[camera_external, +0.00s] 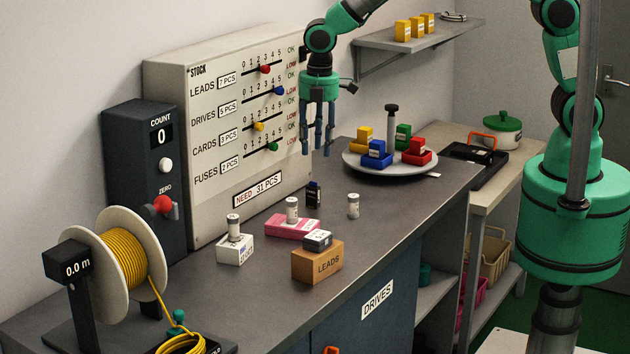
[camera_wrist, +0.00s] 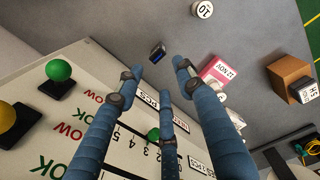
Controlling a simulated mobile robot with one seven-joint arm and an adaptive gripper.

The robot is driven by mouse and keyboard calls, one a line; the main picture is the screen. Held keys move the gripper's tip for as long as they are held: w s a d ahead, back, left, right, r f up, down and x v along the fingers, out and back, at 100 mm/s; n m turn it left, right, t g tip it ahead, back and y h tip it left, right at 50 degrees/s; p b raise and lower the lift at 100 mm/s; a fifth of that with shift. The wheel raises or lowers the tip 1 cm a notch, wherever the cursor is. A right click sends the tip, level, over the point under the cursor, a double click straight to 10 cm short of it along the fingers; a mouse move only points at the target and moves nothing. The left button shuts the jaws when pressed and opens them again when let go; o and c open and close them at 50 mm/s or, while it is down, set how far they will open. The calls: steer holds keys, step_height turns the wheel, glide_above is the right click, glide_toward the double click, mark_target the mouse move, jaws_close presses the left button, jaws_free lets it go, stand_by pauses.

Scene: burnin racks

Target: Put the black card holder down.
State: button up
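The small black card holder (camera_external: 313,194) stands upright on the grey counter (camera_external: 395,205), just behind the pink box and in front of the stock board. It also shows in the wrist view (camera_wrist: 157,51), small and beyond my fingertips. My gripper (camera_external: 318,150) hangs fingers-down above the counter, close to the stock board, clearly higher than the holder and apart from it. In the wrist view my fingers (camera_wrist: 158,72) are spread with nothing between them.
The stock board (camera_external: 225,130) with slider knobs stands close beside my gripper. A pink box (camera_external: 291,228), a brown LEADS box (camera_external: 317,264) and a white box (camera_external: 235,250) stand nearby, with white canisters. A round tray (camera_external: 352,161) of coloured bins stands behind. The front right counter is clear.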

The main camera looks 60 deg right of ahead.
stand_by(0.3)
steer(key=s+d+r+m+t, duration=0.1)
steer(key=s+d+r+m, duration=0.35)
steer(key=d+r, duration=0.55)
steer(key=s+d+r+m+t, duration=0.1)
steer(key=s+d+r+m, duration=0.4)
steer(key=d+r, duration=0.5)
steer(key=s+d+r+m+t, duration=0.1)
steer(key=s+d+r+m, duration=0.1)
steer(key=s+d, duration=0.2)
steer(key=s+d+r+m+t, duration=0.1)
steer(key=s+d+r+m, duration=0.1)
steer(key=s, duration=0.8)
steer(key=s+d+r+m+t, duration=0.1)
steer(key=s+d+r+m, duration=0.1)
steer(key=s+d+m, duration=0.2)
steer(key=s+d, duration=0.2)
steer(key=s, duration=0.2)
steer(key=shift+d, duration=0.3)
step_height(320, 180, down, 4)
steer(key=b, duration=0.3)
steer(key=shift+r+b, duration=0.25)
steer(key=shift+b, duration=0.1)
